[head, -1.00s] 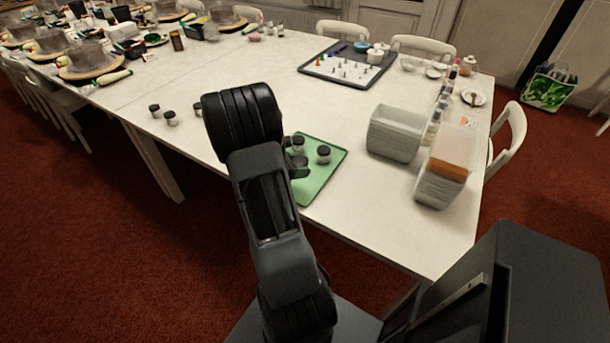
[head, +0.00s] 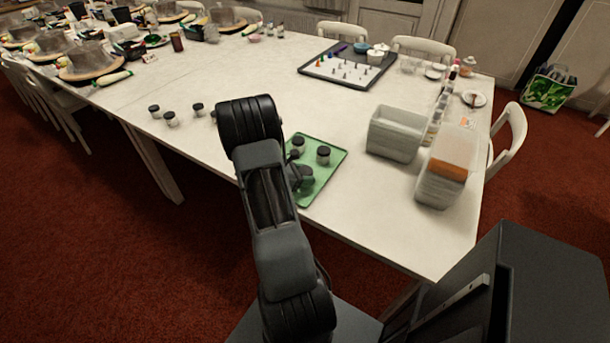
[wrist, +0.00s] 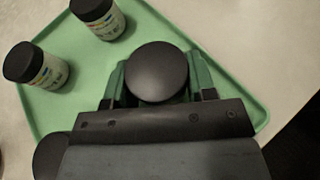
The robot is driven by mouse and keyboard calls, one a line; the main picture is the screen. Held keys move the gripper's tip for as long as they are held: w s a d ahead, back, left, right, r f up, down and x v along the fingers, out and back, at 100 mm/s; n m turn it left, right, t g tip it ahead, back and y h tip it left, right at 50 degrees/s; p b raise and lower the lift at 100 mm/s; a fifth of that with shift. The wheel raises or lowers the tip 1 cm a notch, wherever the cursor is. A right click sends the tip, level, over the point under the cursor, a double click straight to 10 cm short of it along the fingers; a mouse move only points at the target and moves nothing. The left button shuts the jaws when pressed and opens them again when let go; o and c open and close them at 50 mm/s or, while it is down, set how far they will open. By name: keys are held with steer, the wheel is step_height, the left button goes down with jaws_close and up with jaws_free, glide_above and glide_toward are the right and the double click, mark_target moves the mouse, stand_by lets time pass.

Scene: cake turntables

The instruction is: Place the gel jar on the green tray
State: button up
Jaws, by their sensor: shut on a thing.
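The green tray (head: 328,174) lies near the table's front edge and fills much of the wrist view (wrist: 60,24). My gripper (wrist: 158,68) is shut on a gel jar (wrist: 157,76) with a round black lid, seen from above between the fingers. The held jar is over the tray; I cannot tell whether its base touches it. In the head view my gripper (head: 302,176) is small and dark over the tray's left part, and it hides most of the held jar.
More small jars (head: 170,119) stand on the table left of my arm. Clear bins (head: 394,134) stand right of the tray, one with an orange item (head: 447,167). A dark tray with small pieces (head: 348,66) lies farther back. The table between is clear.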

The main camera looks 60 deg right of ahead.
steer(key=shift+f, duration=0.2)
steer(key=o, duration=0.9)
steer(key=shift+o, duration=0.2)
steer(key=shift+w+a+r, duration=0.1)
steer(key=shift+r, duration=0.25)
steer(key=v, duration=1.2)
steer(key=s+a+r+m+t+y, duration=0.1)
steer(key=a+r+m+t+y, duration=0.2)
steer(key=a, duration=0.6)
steer(key=s+a+r+m+t+y, duration=0.1)
steer(key=a+r+m+t+y, duration=0.3)
steer(key=a, duration=0.6)
steer(key=s+a+r+m+t+y, duration=0.1)
steer(key=a+r+m+t+y, duration=0.2)
steer(key=a, duration=0.7)
steer(key=shift+s+a+r+m+t+y, duration=0.2)
steer(key=shift+s+r+m+t+y, duration=0.2)
steer(key=shift+r+t+y, duration=0.15)
steer(key=shift+r, duration=0.1)
step_height(320, 180, up, 7)
steer(key=p, duration=0.6)
